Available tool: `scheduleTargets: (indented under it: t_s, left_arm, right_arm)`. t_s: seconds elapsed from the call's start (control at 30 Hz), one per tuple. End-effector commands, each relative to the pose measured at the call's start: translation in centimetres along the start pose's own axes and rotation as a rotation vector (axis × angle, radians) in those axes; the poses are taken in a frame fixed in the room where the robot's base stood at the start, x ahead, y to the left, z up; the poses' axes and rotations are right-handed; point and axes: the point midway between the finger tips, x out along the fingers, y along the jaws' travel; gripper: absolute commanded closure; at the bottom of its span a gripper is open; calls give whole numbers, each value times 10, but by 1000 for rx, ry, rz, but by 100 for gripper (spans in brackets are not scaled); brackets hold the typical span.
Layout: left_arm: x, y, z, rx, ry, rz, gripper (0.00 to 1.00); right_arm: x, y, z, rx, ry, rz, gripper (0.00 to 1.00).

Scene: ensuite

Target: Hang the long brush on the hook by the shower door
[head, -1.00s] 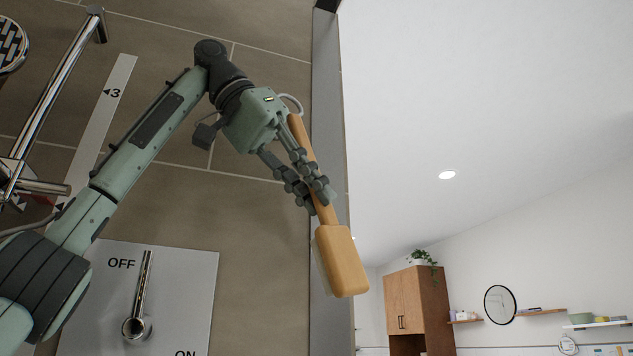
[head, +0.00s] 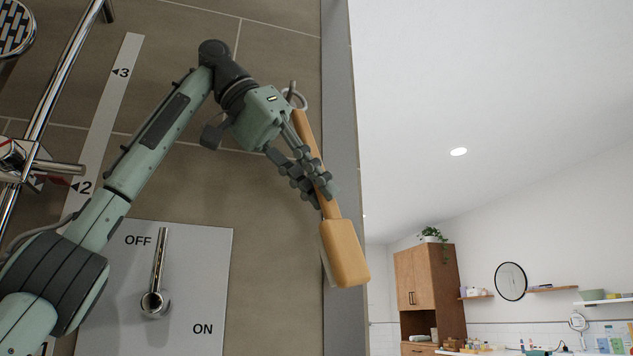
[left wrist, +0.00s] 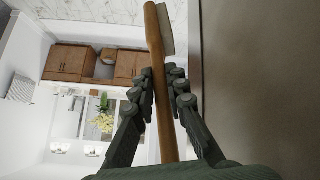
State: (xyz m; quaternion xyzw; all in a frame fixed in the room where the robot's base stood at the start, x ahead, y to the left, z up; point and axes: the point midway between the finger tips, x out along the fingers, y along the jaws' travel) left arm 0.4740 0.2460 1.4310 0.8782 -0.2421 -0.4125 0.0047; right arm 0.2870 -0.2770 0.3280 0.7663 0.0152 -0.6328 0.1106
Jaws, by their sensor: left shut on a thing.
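The long wooden brush (head: 343,252) hangs head-down in my left gripper (head: 318,188), which is shut around its handle. A pale loop (head: 301,99) shows at the top end of the handle, beside my wrist. A small grey upright piece (head: 291,87), perhaps the hook, shows at the loop against the tiled wall; I cannot tell whether the loop is around it. In the left wrist view the brush handle (left wrist: 157,45) runs between the fingers of my left gripper (left wrist: 160,78), bristles facing right. My right gripper is out of view.
A grey vertical strip (head: 343,120) edges the tiled wall just behind the brush. A shower lever plate (head: 200,280) and a chrome rail (head: 65,75) are at left. Open room with a wooden cabinet (head: 428,275) lies to the right.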

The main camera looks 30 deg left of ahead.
Motion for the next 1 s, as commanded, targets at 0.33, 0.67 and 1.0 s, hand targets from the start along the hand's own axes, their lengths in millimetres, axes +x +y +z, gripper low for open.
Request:
scheduleTargets:
  t_s: [0.33,0.67,1.0]
  left_arm:
    - [3,-1,2,0,-10,-2,100]
    - [2,-1,1,0,-8,-2,63]
    - [2,0,1,0,-6,-1,63]
  right_arm:
    - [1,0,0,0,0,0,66]
    - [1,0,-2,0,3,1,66]
    - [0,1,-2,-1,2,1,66]
